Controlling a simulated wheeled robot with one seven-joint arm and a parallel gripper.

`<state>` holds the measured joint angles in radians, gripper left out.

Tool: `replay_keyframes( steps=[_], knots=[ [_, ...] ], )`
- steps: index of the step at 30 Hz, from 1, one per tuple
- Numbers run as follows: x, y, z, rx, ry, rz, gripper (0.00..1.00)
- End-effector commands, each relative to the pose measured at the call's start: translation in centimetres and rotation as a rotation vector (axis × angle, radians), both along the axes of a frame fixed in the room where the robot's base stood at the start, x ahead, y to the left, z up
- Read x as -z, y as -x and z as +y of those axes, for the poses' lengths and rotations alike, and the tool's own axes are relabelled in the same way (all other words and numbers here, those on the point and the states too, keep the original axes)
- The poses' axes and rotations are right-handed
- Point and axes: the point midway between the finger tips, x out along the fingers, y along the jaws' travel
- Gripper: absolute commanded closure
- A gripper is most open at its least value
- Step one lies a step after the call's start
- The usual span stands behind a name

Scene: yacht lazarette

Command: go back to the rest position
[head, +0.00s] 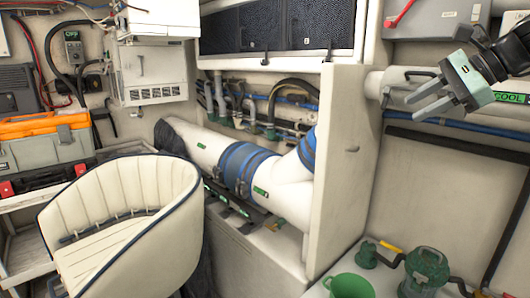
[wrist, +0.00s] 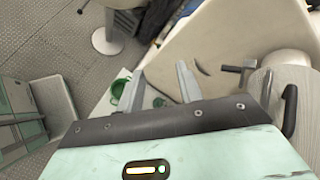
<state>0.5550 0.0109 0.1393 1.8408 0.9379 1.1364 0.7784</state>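My gripper (head: 416,107) is raised at the upper right of the head view, in front of the wall by a white pipe. Its two grey fingers are spread apart with nothing between them. In the wrist view the fingers (wrist: 160,82) also stand apart and empty. Below them in that view lie small green items, partly covered by the fingers and the gripper body.
A cream seat (head: 125,225) stands at the left, near an orange-lidded toolbox (head: 45,140). A green bucket (head: 348,287) and a green pump-like device (head: 425,270) sit at the lower right. A white partition (head: 345,165) stands left of my gripper. Dark hoses run along the right wall.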

Motion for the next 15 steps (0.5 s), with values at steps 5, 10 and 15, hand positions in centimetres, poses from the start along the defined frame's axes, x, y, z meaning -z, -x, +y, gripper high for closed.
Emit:
replay_keyframes(
  steps=[5,10,15],
  knots=[
    [7.8,4.3,10.5,-0.402,0.258,0.018,0.64],
    [14.7,11.6,17.9,-0.871,0.52,-0.04,0.64],
    [20.6,20.3,21.7,-1.417,0.771,-0.184,0.64]
  ],
)
